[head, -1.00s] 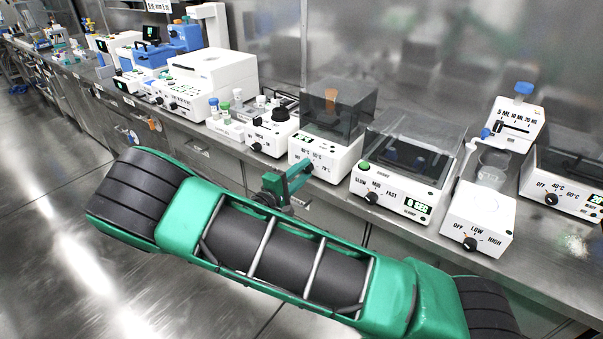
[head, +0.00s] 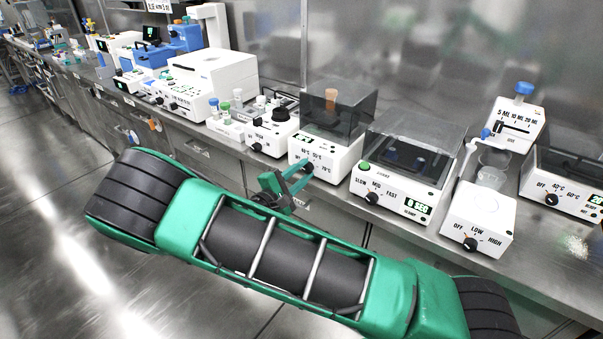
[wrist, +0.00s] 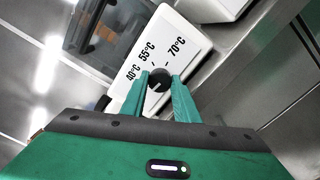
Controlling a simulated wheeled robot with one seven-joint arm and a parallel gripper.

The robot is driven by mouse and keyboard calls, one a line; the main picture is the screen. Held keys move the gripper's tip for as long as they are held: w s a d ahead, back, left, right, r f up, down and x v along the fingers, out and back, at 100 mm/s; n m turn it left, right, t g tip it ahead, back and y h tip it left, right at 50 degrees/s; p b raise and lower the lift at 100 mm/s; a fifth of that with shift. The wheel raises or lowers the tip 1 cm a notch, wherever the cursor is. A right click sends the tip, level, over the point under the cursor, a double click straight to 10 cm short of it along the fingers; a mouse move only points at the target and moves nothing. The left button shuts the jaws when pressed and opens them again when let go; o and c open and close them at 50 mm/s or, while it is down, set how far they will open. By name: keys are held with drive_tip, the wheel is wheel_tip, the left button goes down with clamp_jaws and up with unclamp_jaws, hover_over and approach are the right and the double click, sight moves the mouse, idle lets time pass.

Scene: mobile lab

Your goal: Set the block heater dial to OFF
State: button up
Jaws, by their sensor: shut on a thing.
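The block heater (head: 325,152) is a white box with a smoky clear lid, on the bench in the middle of the head view. Its front (wrist: 178,42) shows 40°C, 55°C and 70°C marks in the wrist view. An OFF mark does not show. The black round dial (wrist: 159,77) sits between my fingertips, with a pale mark on its face; its exact setting is too small to tell. My gripper (wrist: 159,82) is shut on the dial, one green finger on each side. In the head view my gripper (head: 302,174) is at the heater's lower front.
A shaker (head: 400,170) with SLOW, MID and FAST marks stands close on the right. A white device (head: 270,130) with a HIGH mark stands close on the left. The steel bench edge runs below them, with open floor (head: 60,220) at left.

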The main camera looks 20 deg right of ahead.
drive_tip(key=shift+a+f, duration=0.15)
drive_tip(key=shift+a, duration=0.1)
drive_tip(key=o, duration=1.1)
drive_tip(key=shift+c, duration=0.2)
drive_tip(key=shift+d, duration=0.1)
drive_tip(key=v, duration=1)
drive_tip(key=shift+s+a, duration=0.2)
drive_tip(key=shift+a, duration=0.1)
